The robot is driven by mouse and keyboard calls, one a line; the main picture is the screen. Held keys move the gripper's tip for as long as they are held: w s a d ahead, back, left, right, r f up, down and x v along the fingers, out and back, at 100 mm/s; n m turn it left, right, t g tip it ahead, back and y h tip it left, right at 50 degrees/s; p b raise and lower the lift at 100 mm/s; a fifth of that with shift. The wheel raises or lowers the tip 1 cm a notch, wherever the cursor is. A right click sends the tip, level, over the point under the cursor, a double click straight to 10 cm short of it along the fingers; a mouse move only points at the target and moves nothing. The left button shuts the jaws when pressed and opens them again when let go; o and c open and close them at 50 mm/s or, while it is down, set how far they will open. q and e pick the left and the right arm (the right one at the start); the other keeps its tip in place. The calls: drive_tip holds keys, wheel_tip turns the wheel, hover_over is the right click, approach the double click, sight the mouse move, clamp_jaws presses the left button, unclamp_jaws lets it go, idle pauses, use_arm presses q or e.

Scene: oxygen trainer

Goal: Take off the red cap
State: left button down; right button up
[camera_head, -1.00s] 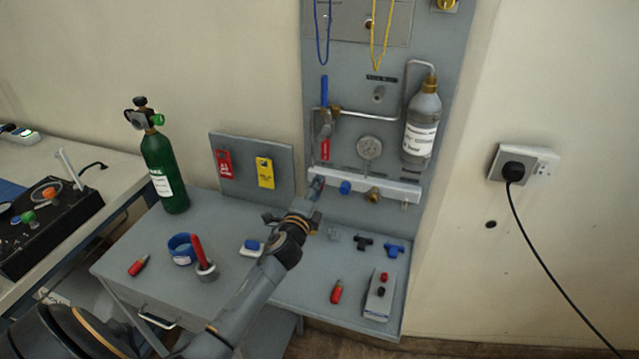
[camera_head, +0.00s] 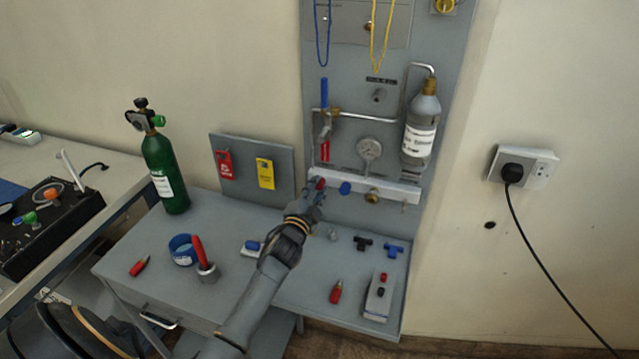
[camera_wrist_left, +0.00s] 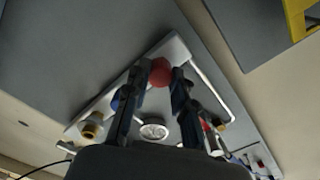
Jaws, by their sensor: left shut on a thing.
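The red cap (camera_head: 320,184) is on the left end of the pale manifold bar (camera_head: 400,190) on the grey wall panel. My left gripper (camera_head: 314,190) reaches up to it and covers part of it. In the left wrist view the red cap (camera_wrist_left: 160,72) sits between the two dark fingertips (camera_wrist_left: 162,76), which are shut on it. The cap appears to be still against the bar; whether there is a gap behind it is hidden. My right gripper is not in view.
A blue cap (camera_head: 345,188) and a brass fitting (camera_head: 372,196) sit right of the red cap on the bar. A pressure gauge (camera_head: 369,149) and grey bottle (camera_head: 420,130) are above. The bench (camera_head: 225,300) below holds a green cylinder (camera_head: 164,170) and small parts.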

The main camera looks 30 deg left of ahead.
use_arm(q)
drive_tip(key=shift+n, duration=0.9)
drive_tip(key=shift+f+n, duration=0.1)
drive_tip(key=shift+n, duration=0.4)
drive_tip(key=shift+n+p, duration=0.45)
drive_tip(key=shift+n, duration=0.05)
drive_tip(key=c, duration=1.1)
unclamp_jaws()
drive_tip(key=shift+s, duration=0.15)
